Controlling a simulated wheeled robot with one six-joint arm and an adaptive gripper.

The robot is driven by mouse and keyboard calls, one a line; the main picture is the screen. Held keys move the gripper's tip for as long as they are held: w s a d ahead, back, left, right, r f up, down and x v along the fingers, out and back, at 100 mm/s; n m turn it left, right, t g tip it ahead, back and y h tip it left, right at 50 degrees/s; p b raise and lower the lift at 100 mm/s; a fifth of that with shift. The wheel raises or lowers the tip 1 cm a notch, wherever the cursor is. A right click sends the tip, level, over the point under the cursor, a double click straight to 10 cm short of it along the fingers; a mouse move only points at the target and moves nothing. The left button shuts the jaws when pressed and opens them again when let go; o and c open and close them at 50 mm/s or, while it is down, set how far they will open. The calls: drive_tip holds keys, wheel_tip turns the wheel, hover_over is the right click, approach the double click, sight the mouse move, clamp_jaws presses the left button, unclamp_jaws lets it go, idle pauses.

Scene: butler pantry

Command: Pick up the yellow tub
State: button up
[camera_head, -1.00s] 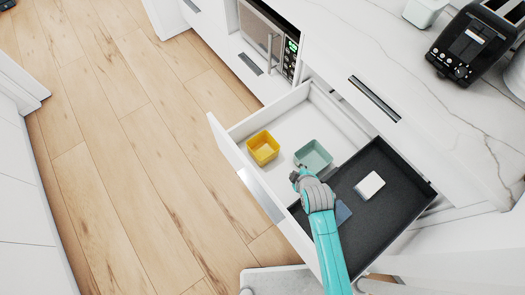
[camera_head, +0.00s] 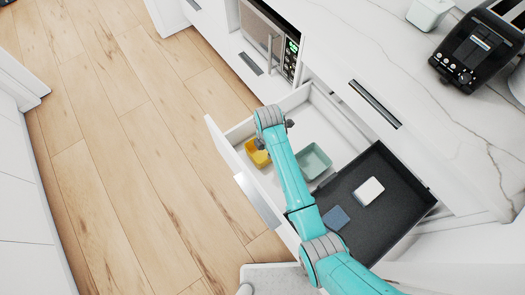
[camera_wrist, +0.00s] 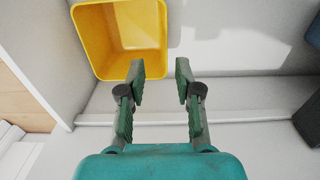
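The yellow tub (camera_head: 256,155) stands in the open drawer, near its front wall, partly hidden behind my arm in the head view. In the wrist view the yellow tub (camera_wrist: 104,54) is open-topped and empty, up and to the left of my fingers. My gripper (camera_wrist: 160,82) is open, with nothing between its fingertips. The left fingertip overlaps the tub's lower right edge in the picture; I see no sure contact. In the head view my gripper end (camera_head: 262,143) is above the tub's area and small.
A green tub (camera_head: 313,160) stands to the right in the same drawer (camera_head: 231,163). A dark tray (camera_head: 385,208) there holds a white block (camera_head: 369,190) and a blue item (camera_head: 336,218). The counter with a toaster (camera_head: 480,45) lies above right. Drawer walls surround the tub closely.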

drive_tip(key=shift+s+d+f, duration=0.1)
drive_tip(key=shift+d+f, duration=0.05)
drive_tip(key=shift+f, duration=1.45)
drive_tip(key=shift+w+d+f, duration=0.1)
drive_tip(key=shift+d+f, duration=0.05)
drive_tip(key=shift+f, duration=1.45)
drive_tip(key=shift+s+d+f, duration=0.1)
drive_tip(key=shift+d+f, duration=0.05)
drive_tip(key=shift+f, duration=1.45)
clamp_jaws()
